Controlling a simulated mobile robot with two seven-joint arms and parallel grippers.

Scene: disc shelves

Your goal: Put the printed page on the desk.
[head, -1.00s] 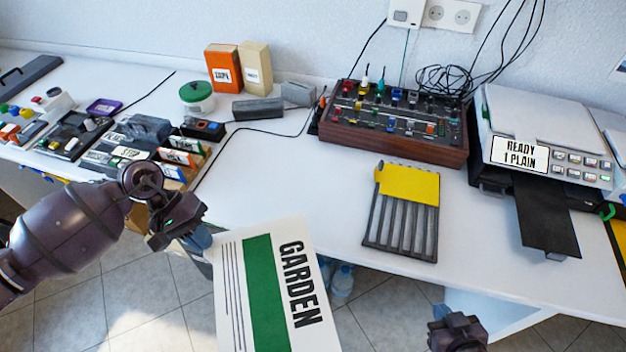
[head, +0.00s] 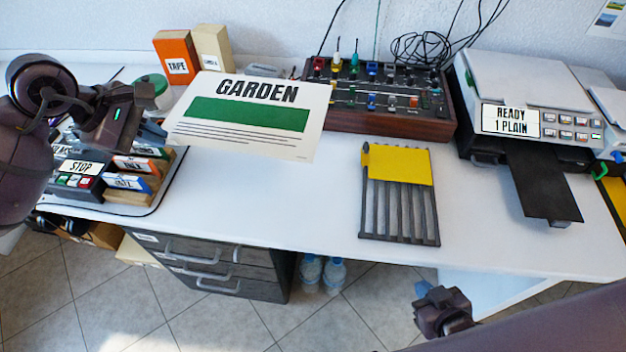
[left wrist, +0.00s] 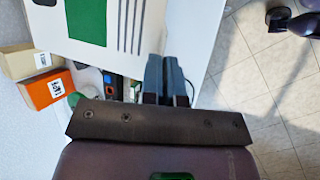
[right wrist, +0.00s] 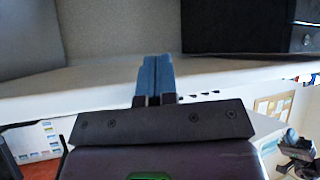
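The printed page (head: 247,113) is white with "GARDEN" across its top, a green block and thin lines. It is over the back left part of the desk (head: 290,210), apparently above the surface. My left gripper (left wrist: 167,75) is at the page's left edge, near its lower left corner, with its fingers close together. The grip is partly hidden in the head view, but the page shows beside the fingers in the left wrist view (left wrist: 120,35). My right gripper (head: 430,300) is in front of the desk, shut and empty; its fingers touch in the right wrist view (right wrist: 155,78).
A slotted rack with a yellow card (head: 398,165) lies right of the desk's clear middle. Behind it stands a control panel (head: 385,125). A printer (head: 525,100) is at the right. Boxes (head: 177,58) and a small "STOP" device (head: 80,172) crowd the left.

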